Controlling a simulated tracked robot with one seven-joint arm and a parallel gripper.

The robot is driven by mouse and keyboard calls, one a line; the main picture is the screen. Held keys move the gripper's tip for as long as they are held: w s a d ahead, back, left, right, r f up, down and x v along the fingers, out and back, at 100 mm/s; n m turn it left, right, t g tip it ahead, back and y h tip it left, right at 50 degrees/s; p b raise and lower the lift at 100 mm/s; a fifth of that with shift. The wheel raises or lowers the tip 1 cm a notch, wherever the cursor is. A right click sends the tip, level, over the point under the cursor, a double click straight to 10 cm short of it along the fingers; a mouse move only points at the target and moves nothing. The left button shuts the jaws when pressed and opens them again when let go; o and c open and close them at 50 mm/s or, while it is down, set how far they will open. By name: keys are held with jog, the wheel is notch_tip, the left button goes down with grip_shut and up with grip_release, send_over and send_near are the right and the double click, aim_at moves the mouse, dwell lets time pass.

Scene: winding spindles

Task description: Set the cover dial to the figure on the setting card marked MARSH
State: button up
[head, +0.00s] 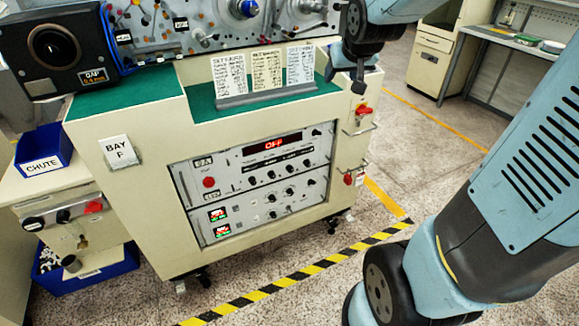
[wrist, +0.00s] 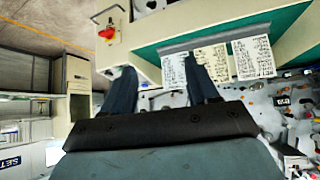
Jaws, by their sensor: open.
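Three white and cream setting cards stand side by side in a grey holder (head: 266,98) on the green top of the machine: a left card (head: 229,75), a middle card (head: 267,70) and a right card (head: 300,64). Their print is too small to tell which is marked MARSH, or its figure. The cards also show in the wrist view, one at the right (wrist: 252,57). I cannot tell which control is the cover dial; a blue-rimmed knob (head: 246,8) sits on the upper panel. My gripper (head: 358,84) is open and empty, right of the cards; its fingers show in the wrist view (wrist: 158,72).
A cream machine marked BAY F carries a panel of knobs (head: 262,175) with a red OFF display. A red switch (head: 363,110) and handle stick out on its right side. A dark boxed unit (head: 55,48) and blue CHUTE bin (head: 43,152) stand left. Floor at right is clear.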

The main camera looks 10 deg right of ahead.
aim_at(292, 171)
jog(key=w+f+t, duration=0.2)
jog(key=w+f, duration=0.8)
jog(key=w, duration=0.5)
jog(key=w+f+n+t+y, duration=0.1)
jog(key=w+f+t, duration=0.1)
jog(key=w+f, duration=0.45)
jog(key=w+f+t+y, duration=0.1)
jog(key=w+f, duration=0.2)
jog(key=f, duration=0.7)
notch_tip(292, 171, down, 15)
jog(key=a+t+y, duration=0.2)
jog(key=s+f+t+y, duration=0.1)
jog(key=s+f, duration=0.4)
jog(key=f, duration=0.2)
jog(key=s+f+t, duration=0.1)
jog(key=s+f, duration=0.4)
jog(key=f, duration=0.3)
jog(key=x, duration=0.9)
jog(key=a+x, duration=0.1)
jog(key=x, duration=0.4)
jog(key=shift+s+r, duration=0.15)
jog(key=shift+r, duration=0.05)
jog(key=c, duration=1)
